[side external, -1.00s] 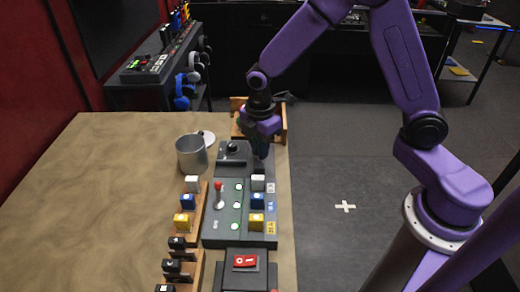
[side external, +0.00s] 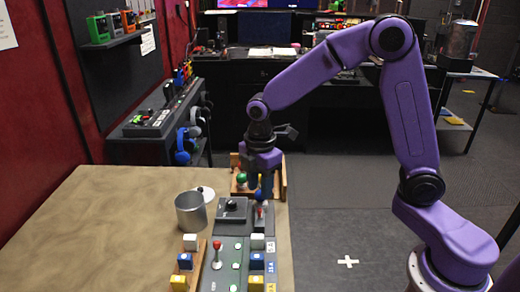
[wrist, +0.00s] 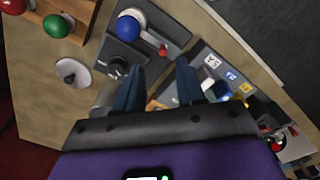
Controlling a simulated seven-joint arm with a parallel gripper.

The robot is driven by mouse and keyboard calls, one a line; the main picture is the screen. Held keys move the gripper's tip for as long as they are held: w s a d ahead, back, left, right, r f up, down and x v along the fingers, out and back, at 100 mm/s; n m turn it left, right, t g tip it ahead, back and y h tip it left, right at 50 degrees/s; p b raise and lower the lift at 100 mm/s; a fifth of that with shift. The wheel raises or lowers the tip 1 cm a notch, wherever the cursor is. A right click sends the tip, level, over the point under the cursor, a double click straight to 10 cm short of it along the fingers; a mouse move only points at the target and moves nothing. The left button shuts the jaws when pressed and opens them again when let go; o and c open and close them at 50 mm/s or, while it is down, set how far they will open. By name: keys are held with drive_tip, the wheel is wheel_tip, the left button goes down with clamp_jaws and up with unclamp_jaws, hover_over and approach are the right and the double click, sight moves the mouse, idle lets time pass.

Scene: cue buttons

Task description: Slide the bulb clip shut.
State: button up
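The blue bulb (wrist: 128,27) stands in a white socket on a dark panel in the wrist view; it also shows in the side view (side external: 258,195). The small red clip (wrist: 163,49) is beside the bulb's base, on a slot of the same panel.
A wooden rack (wrist: 85,10) holds a green bulb (wrist: 57,25) and a red bulb (wrist: 12,5). A metal cup (side external: 190,212) and white lid (wrist: 72,72) stand left. A console (side external: 232,262) with buttons and red-topped lever lies in front.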

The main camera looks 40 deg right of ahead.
wheel_tip(320, 180, up, 11)
idle(0.3)
drive_tip(key=shift+s, duration=0.1)
drive_tip(key=s+d+f+m, duration=0.1)
drive_tip(key=s+d+f, duration=0.1)
drive_tip(key=s, duration=0.6)
drive_tip(key=s+d+f+m, duration=0.2)
drive_tip(key=s, duration=0.7)
drive_tip(key=s+d+f+m, duration=0.2)
drive_tip(key=s+f, duration=0.1)
drive_tip(key=s, duration=0.6)
drive_tip(key=shift+d, duration=0.1)
idle(2.1)
